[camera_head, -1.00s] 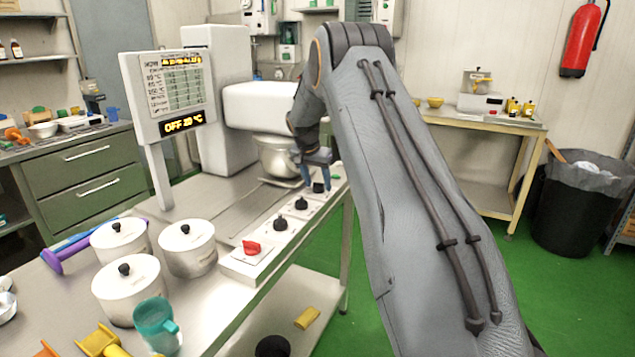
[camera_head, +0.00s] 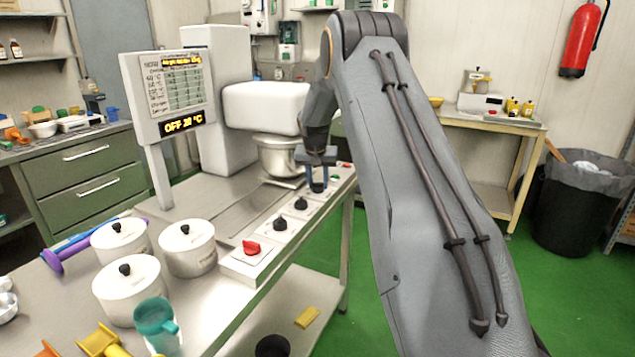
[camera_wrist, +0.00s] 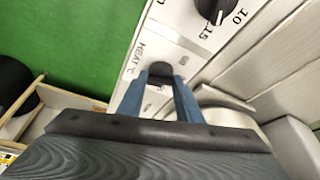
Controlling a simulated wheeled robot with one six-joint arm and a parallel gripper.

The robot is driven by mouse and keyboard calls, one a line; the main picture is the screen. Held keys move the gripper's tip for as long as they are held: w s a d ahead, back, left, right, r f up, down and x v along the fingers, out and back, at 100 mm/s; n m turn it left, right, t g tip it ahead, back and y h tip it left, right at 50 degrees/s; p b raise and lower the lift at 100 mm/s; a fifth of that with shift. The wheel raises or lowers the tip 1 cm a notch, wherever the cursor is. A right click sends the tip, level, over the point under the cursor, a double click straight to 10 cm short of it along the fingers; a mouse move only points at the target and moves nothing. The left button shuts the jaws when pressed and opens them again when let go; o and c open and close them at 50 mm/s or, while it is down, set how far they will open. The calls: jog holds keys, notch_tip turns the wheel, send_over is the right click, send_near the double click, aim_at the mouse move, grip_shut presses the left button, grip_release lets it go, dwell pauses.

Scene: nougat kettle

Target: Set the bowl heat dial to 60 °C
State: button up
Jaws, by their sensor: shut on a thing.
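My gripper (camera_head: 318,180) points down at the control panel's far part, its blue fingers closed on a black dial (camera_head: 318,187). In the wrist view the gripper (camera_wrist: 160,88) has one finger on each side of the black dial (camera_wrist: 160,72), beside lettering that seems to read "HEAT °C". The dial's pointer and scale are mostly hidden. The display (camera_head: 182,124) shows "OFF 20 °C". The steel bowl (camera_head: 277,155) sits under the white mixer head, left of the gripper.
Nearer along the panel are two more black dials (camera_head: 301,203) (camera_head: 280,224) and a red switch (camera_head: 251,247). A dial with numbers (camera_wrist: 212,8) shows in the wrist view. Lidded white pots (camera_head: 188,246) stand left of the panel. Small buttons (camera_head: 337,177) lie beyond the gripped dial.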

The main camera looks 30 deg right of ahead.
jog(key=n+y, duration=0.1)
jog(key=n, duration=0.3)
jog(key=shift+d+n+t+y, duration=0.2)
jog(key=shift+n+t+y, duration=0.1)
jog(key=shift+t+y, duration=0.1)
jog(key=shift+n+y+b, duration=0.7)
jog(key=shift+n+b, duration=0.15)
jog(key=shift+n, duration=1.05)
jog(key=o, duration=1)
jog(key=shift+b+v, duration=0.95)
jog(key=shift+v, duration=2.95)
